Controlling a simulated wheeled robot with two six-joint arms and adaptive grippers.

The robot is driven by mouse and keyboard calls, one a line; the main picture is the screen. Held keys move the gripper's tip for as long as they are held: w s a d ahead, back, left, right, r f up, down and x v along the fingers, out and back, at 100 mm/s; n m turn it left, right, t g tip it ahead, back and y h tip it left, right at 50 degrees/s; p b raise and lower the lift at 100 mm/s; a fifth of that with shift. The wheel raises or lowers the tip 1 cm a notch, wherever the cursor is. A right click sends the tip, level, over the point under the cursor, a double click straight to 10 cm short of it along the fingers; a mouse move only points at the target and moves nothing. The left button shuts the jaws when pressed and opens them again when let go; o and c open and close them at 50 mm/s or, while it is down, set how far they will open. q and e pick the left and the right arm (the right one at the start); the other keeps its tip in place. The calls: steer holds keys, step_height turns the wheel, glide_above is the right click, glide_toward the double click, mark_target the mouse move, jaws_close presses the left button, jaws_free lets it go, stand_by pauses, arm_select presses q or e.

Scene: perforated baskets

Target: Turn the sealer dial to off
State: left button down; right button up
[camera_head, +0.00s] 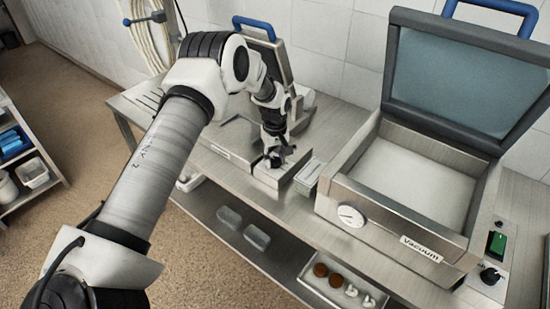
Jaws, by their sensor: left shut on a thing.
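The smaller machine with a blue-handled raised lid (268,58), which looks like the sealer, stands on the left part of the steel bench. My left gripper (277,158) points down at the metal box (276,179) at that machine's front right corner. Its fingers are shut on a small dark thing at the top of the box, likely the dial. The fingers mostly hide this thing, so its setting cannot be read. My right gripper is not in view.
A large open vacuum machine (400,219) with a round white gauge (351,216) stands to the right. Beside it is a panel with a green switch (496,243) and a black knob (490,276). A small metal container (308,178) stands close right of my gripper. The lower shelf holds clear tubs (257,237).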

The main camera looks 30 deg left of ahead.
mark_target(275, 159)
arm_select(q)
steer(key=shift+s+f, duration=0.15)
steer(key=shift+f, duration=0.05)
steer(key=c, duration=0.8)
jaws_free()
steer(key=shift+o, duration=0.2)
steer(key=shift+r, duration=0.1)
step_height(275, 159, up, 12)
steer(key=shift+w, duration=0.2)
